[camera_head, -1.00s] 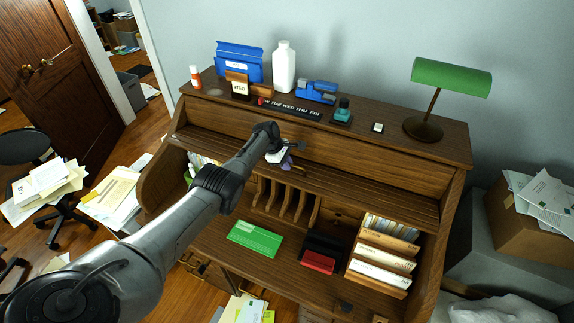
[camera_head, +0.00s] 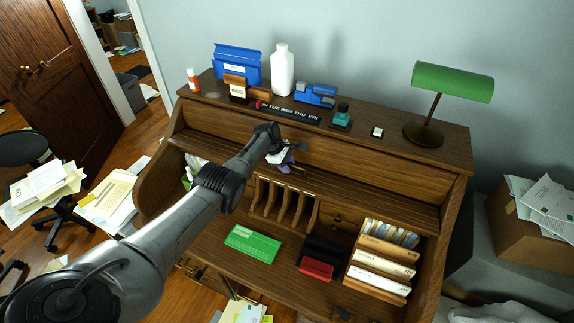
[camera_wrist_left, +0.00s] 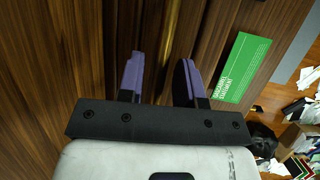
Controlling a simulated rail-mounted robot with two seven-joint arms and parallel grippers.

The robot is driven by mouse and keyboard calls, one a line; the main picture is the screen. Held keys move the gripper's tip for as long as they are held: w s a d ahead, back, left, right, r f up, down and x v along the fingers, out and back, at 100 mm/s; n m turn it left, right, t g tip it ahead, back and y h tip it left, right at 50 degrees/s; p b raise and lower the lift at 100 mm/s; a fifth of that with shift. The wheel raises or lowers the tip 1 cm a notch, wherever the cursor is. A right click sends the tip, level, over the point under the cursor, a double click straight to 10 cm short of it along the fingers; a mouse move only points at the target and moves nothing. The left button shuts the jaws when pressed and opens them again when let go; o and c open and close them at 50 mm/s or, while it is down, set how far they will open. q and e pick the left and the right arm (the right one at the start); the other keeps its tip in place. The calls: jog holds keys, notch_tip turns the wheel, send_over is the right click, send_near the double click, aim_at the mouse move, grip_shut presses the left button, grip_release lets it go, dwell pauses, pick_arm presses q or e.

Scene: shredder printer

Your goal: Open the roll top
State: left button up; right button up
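The wooden roll-top desk (camera_head: 290,95) stands in the head view with its inside exposed. The slatted roll top (camera_head: 385,193) shows as a band across the upper front, above the cubbies. My left gripper (camera_head: 287,166) is in front of that upper band, near its middle, and my arm hides part of the desk's left side. My right gripper is not in view.
Papers and a cardboard box flank the desk.

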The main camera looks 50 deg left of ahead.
pick_arm(q)
jog(key=shift+o, duration=0.2)
jog(key=shift+s+a+r+p, duration=0.1)
jog(key=shift+s+r+p, duration=0.05)
jog(key=shift+r+p, duration=0.4)
jog(key=p+v, duration=0.2)
jog(key=v, duration=0.2)
jog(key=shift+a+r+p, duration=0.1)
jog(key=shift+r+p, duration=0.1)
jog(key=shift+p, duration=0.15)
jog(key=v, duration=0.8)
jog(key=shift+p, duration=0.45)
jog(key=shift+s+a+r, duration=0.1)
